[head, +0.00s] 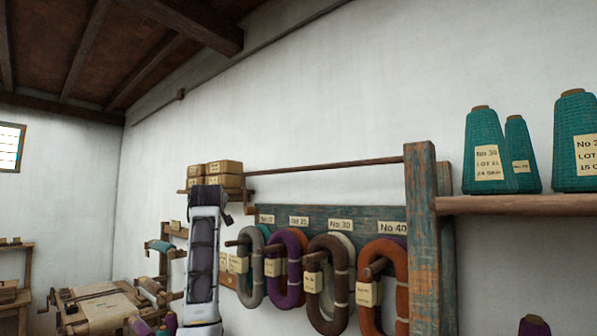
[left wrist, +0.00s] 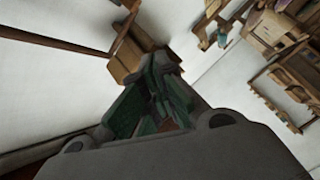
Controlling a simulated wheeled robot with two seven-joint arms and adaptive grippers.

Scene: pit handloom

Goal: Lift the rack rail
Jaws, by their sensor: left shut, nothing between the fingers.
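The rack rail (head: 325,165) is a thin brown wooden bar, roughly level, above the hanging yarn hanks. Its right end meets a worn wooden post (head: 420,235), and its left end is near stacked boxes. My left gripper (head: 220,193) is shut and empty, raised at the rail's left end, a little below and left of it in the head view. In the left wrist view my shut fingers (left wrist: 160,75) point toward the boxes, and a brown bar that looks like the rail (left wrist: 126,25) runs past them. I cannot tell any contact. My right gripper is out of view.
Small tan boxes (head: 215,172) sit on a shelf right behind my left gripper. Several coloured hanks (head: 287,270) hang on pegs from a blue-green board (head: 375,220). Teal cones (head: 487,150) stand on a right shelf (head: 520,204). The wall above the rail is clear.

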